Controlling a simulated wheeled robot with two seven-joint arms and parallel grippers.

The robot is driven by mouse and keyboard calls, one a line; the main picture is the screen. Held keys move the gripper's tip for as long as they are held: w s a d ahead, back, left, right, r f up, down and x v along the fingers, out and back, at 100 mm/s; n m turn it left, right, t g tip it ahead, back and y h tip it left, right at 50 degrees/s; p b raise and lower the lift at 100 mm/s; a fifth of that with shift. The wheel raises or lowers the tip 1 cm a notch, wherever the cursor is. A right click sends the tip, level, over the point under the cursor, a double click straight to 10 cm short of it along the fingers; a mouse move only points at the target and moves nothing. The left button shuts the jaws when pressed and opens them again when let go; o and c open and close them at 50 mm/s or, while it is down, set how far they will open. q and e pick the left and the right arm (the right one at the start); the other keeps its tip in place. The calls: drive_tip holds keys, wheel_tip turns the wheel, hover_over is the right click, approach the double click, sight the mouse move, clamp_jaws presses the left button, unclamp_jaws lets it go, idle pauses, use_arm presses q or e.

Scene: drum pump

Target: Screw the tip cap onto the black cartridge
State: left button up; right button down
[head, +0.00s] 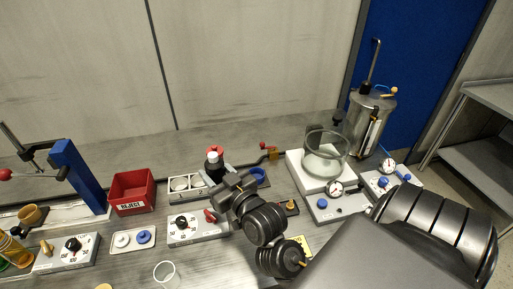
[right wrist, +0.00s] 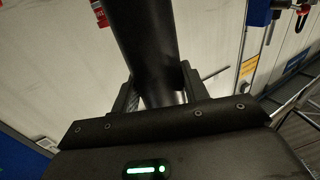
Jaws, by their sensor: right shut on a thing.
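My right gripper (head: 230,186) reaches in from the right in the head view, over the middle of the bench. In the right wrist view its jaws (right wrist: 157,95) are shut on a smooth black cylinder, the black cartridge (right wrist: 145,40), whose far end runs out of the picture. My left gripper is not in view.
A red reject bin (head: 132,192), a white tray with a white and a blue round piece (head: 133,250), and a dial box (head: 198,238) stand left of the gripper. A glass chamber on a white base (head: 325,158) and a metal tank (head: 368,122) stand right. A clear cup (head: 165,272) is in front.

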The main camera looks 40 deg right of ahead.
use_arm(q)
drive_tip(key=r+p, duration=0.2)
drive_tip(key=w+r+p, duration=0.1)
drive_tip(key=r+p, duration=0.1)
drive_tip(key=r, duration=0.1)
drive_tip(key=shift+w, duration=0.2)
use_arm(e)
drive_tip(key=s+d+r+m+h, duration=0.1)
drive_tip(key=s+d+r+h, duration=0.1)
drive_tip(key=d, duration=0.6)
drive_tip(key=s+d+r+m+g+h, duration=0.1)
drive_tip(key=s+d+r+m+h, duration=0.1)
drive_tip(key=s+d, duration=0.3)
drive_tip(key=d+h, duration=0.1)
drive_tip(key=d, duration=0.3)
drive_tip(key=shift+s+d+r, duration=0.2)
drive_tip(key=shift+r, duration=0.1)
use_arm(q)
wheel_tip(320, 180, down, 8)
drive_tip(key=b, duration=0.8)
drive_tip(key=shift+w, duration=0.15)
use_arm(e)
drive_tip(key=w+d+f, duration=0.2)
drive_tip(key=w+f, duration=0.7)
drive_tip(key=w, duration=0.4)
drive_tip(key=shift+w+d+f, duration=0.15)
drive_tip(key=shift+d+f, duration=0.05)
drive_tip(key=shift+d, duration=0.2)
